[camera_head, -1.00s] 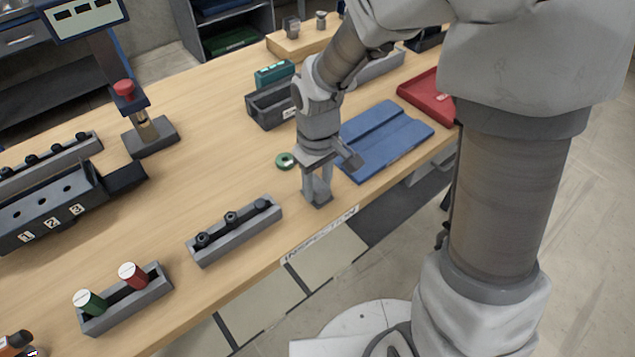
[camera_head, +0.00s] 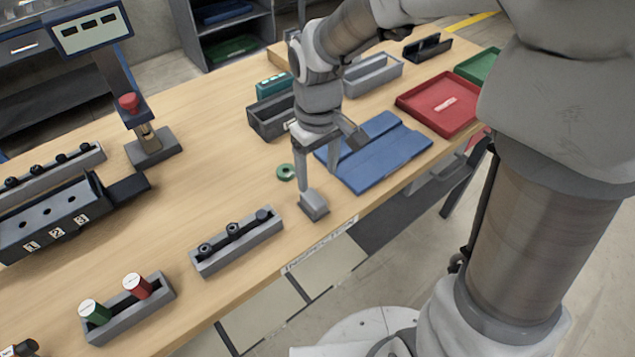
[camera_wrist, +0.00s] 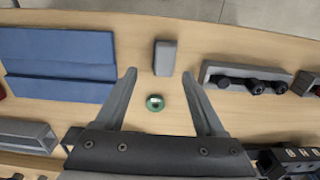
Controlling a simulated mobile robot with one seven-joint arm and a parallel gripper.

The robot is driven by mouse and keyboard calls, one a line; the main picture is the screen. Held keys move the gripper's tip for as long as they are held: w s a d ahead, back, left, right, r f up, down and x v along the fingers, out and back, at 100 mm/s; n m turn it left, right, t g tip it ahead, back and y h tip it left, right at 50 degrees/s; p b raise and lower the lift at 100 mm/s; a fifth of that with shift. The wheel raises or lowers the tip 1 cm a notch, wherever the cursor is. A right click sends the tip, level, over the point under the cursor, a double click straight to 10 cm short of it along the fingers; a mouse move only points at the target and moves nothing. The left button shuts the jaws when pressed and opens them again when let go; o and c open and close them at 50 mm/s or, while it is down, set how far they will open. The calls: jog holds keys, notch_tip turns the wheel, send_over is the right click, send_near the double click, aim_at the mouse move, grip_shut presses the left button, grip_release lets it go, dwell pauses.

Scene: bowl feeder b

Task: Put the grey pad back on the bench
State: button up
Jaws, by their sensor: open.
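The grey pad (camera_head: 314,206) is a small grey block lying on the wooden bench near its front edge, left of the blue tray. In the wrist view the pad (camera_wrist: 165,58) lies just beyond my fingertips, flat on the wood. My gripper (camera_head: 318,180) is open and empty, with its two fingers spread apart. One finger overlaps the pad's far side in the head view; I cannot tell whether they touch. The wrist view shows my gripper (camera_wrist: 158,74) with clear space between the fingers.
A green ring (camera_head: 285,172) lies on the bench close to my gripper. The blue tray (camera_head: 385,160) is at right, and a grey holder with dark knobs (camera_head: 237,240) at left. A dark grey bin (camera_head: 270,118) stands behind. Bare wood surrounds the pad.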

jog(key=s+d+r+m+t, duration=0.5)
jog(key=s+d+r, duration=0.5)
jog(key=s+r, duration=0.2)
notch_tip(320, 180, up, 2)
jog(key=shift+s+d+r+m+t, duration=0.15)
jog(key=shift+d+r+m+t, duration=0.15)
jog(key=shift+m, duration=0.6)
notch_tip(320, 180, up, 2)
jog(key=p, duration=0.3)
jog(key=shift+r, duration=0.2)
jog(key=shift+f, duration=0.15)
jog(key=shift+c, duration=0.2)
jog(key=c, duration=0.3)
jog(key=shift+a, duration=0.2)
